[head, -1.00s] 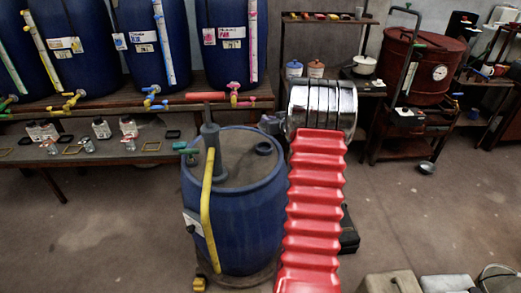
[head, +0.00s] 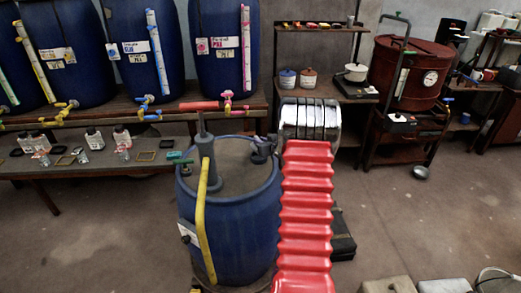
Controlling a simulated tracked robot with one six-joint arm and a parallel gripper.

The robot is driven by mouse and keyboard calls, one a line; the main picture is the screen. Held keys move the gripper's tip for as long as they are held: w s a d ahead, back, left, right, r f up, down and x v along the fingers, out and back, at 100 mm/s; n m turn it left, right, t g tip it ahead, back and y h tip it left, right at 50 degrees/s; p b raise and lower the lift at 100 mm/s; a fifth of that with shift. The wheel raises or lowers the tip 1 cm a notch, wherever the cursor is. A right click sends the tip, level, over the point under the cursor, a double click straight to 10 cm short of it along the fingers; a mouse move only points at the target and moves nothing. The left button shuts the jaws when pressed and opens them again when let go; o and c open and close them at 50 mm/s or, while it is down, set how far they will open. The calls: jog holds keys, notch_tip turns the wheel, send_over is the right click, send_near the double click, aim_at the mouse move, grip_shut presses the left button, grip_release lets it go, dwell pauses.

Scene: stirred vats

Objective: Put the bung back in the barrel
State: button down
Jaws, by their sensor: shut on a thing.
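The dark end of my gripper (head: 266,146) projects left from behind the silver arm segment, over the right side of the lid. It appears shut on the bung (head: 259,158), a small dark shape at the lid's opening. The opening's ring is covered. I cannot tell whether the bung is above the opening or in it.
A bench (head: 100,172) with small bottles stands behind the barrel. Black cases (head: 342,240) lie on the floor at right. Open floor spreads further right.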

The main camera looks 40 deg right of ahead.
jog(key=shift+f, duration=1.8)
jog(key=shift+f, duration=0.25)
jog(key=c, duration=1.7)
grip_release()
jog(key=shift+c, duration=0.2)
jog(key=shift+r, duration=0.1)
jog(key=shift+r, duration=0.2)
jog(key=v, duration=1.2)
jog(key=shift+d, duration=0.1)
